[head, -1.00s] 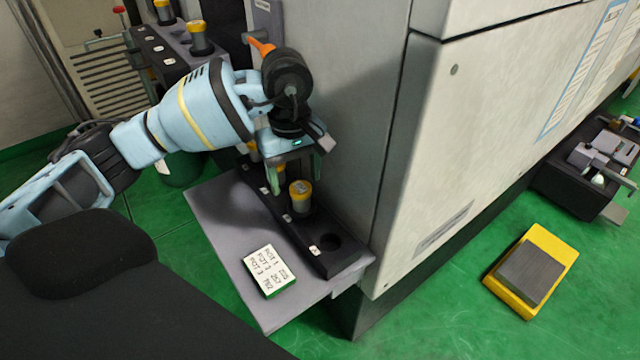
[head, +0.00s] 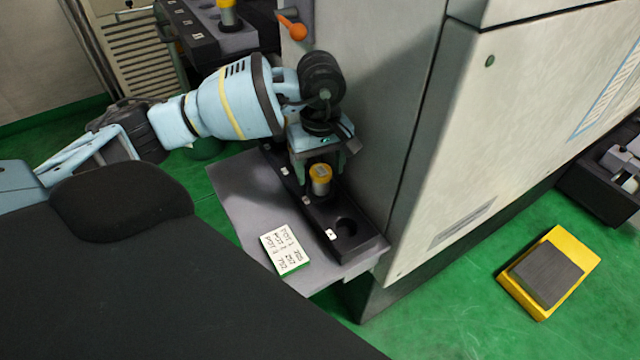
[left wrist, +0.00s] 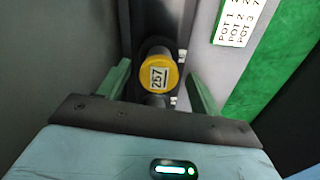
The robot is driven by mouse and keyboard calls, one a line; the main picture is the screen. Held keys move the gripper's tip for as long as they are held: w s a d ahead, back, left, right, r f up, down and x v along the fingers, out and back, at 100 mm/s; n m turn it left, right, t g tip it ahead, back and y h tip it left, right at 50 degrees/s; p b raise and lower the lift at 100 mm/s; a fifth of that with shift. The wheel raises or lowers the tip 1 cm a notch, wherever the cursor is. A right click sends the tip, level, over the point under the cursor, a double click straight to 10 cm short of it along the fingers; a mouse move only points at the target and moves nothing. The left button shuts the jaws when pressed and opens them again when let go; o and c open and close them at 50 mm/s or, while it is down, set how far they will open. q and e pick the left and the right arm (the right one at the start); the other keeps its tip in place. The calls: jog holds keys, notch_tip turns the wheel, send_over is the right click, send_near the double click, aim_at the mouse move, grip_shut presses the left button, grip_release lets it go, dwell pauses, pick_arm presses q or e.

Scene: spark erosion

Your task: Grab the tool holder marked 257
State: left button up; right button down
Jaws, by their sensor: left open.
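The tool holder marked 257 (head: 320,174) has a yellow cap and a metallic body. It stands upright in a black rack (head: 366,246) beside the machine. In the left wrist view its cap (left wrist: 158,73) shows the label 257. My left gripper (head: 320,166) is open over this holder. In the left wrist view the green fingers of the gripper (left wrist: 160,88) lie left and right of the cap, with gaps on both sides. The lower part of the holder is partly hidden in that view. My right gripper is not in view.
The rack's front hole is empty. A label card (head: 285,250) lies on the grey shelf (head: 235,190). The machine's grey wall (head: 385,120) rises close beside the rack. A yellow pedal (head: 550,273) is on the floor.

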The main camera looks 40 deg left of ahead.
aim_at(321, 187)
pick_arm(q)
notch_tip(321, 187, down, 3)
jog(key=shift+w+f, duration=0.1)
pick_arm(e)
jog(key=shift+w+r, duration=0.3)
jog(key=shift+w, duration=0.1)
pick_arm(q)
jog(key=c, duration=1.3)
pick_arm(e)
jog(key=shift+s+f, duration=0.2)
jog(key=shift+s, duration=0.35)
